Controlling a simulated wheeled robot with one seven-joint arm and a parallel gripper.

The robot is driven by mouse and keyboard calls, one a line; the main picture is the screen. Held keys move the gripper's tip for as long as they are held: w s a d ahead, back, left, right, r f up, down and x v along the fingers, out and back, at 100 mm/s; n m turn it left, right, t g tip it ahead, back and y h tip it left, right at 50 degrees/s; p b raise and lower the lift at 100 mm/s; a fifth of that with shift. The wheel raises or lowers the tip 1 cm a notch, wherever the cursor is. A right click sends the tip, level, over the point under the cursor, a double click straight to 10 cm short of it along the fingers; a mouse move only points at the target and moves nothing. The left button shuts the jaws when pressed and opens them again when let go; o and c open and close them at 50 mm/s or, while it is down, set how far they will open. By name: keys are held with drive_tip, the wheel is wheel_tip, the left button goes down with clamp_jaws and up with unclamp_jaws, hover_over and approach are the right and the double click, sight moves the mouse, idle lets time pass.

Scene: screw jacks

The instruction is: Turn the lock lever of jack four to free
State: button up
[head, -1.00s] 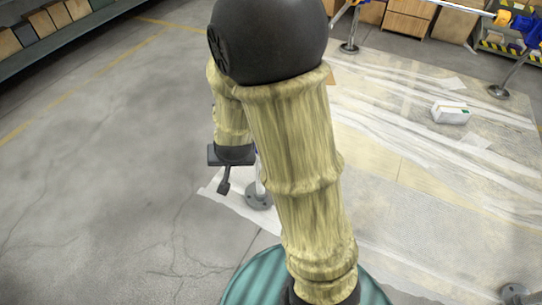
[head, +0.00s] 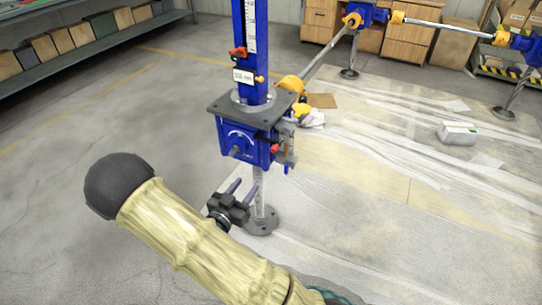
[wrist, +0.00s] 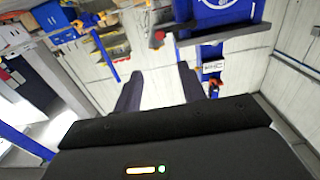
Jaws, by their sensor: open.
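The nearest screw jack (head: 247,143) has a blue housing under a dark plate, a blue upright and a round grey foot. A red lever (head: 237,52) sticks out left on its upright, above a white label too small to read; I cannot tell its lock setting. Red and blue parts (head: 286,150) also show at the housing's right side. My gripper (head: 243,188) is open and empty, below the housing and left of the post, apart from the red lever. In the wrist view my gripper (wrist: 160,74) points towards blue jack parts (wrist: 222,14) and a red piece (wrist: 157,39).
Other blue jacks stand at the back (head: 367,15) and right (head: 527,46), joined by silver bars with yellow fittings. Translucent sheeting (head: 390,230) covers the floor to the right, with a white box (head: 458,133) on it. The floor at left is clear; shelves line the back left.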

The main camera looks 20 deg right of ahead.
sight(273, 150)
drive_tip(key=shift+d, duration=0.1)
drive_tip(key=x, duration=1.7)
drive_tip(key=shift+w+d+b, duration=0.1)
drive_tip(key=shift+w+b, duration=0.05)
drive_tip(key=shift+b, duration=0.2)
clamp_jaws()
